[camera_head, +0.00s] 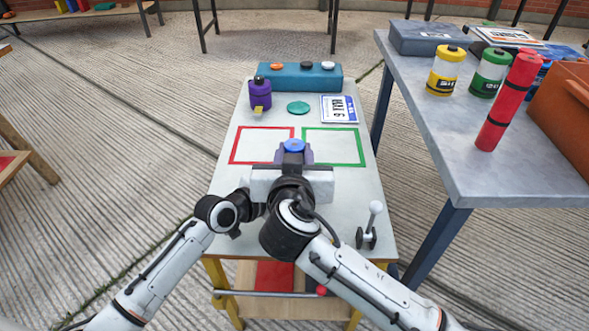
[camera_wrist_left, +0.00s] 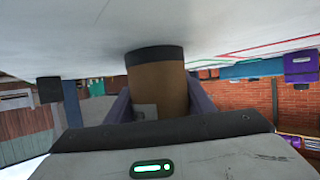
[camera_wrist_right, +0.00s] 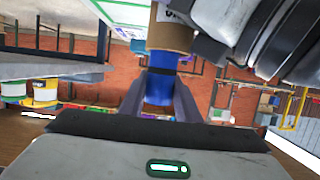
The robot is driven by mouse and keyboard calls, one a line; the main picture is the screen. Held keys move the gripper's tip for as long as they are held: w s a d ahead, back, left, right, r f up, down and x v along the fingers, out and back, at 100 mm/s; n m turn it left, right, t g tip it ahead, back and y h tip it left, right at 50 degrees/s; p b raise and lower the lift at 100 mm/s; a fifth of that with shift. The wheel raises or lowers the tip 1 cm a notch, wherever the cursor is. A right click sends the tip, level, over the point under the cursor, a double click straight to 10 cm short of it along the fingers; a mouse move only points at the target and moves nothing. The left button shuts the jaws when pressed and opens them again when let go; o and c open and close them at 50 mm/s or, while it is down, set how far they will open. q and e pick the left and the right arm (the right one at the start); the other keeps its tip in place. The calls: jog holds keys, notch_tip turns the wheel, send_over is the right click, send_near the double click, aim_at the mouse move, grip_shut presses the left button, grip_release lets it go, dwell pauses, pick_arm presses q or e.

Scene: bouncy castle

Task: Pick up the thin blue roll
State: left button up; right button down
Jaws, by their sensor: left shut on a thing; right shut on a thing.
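The thin blue roll (camera_head: 294,145) stands upright over the middle of the white table, its round blue top showing between my right gripper's fingers. The right wrist view shows its blue part (camera_wrist_right: 160,88) with a brown part beyond. My right gripper (camera_head: 293,155) is shut on the blue part. In the left wrist view, my left gripper (camera_wrist_left: 158,95) is shut on a brown cylinder with a dark end band, apparently the same roll's lower part. The dark end is close to the tabletop; I cannot tell if it touches. In the head view the left gripper is mostly hidden behind the right.
The white table (camera_head: 225,180) has red (camera_head: 233,146) and green (camera_head: 362,147) outlines. Behind are a purple canister (camera_head: 260,95), green disc (camera_head: 298,107), number card (camera_head: 339,109) and blue block (camera_head: 300,78). A lever (camera_head: 368,230) stands front right. A grey side table (camera_head: 460,165) holds a red roll (camera_head: 507,102).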

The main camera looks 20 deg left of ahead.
notch_tip(320, 180, up, 10)
jog(key=shift+r, duration=0.1)
pick_arm(q)
jog(key=o, duration=1.5)
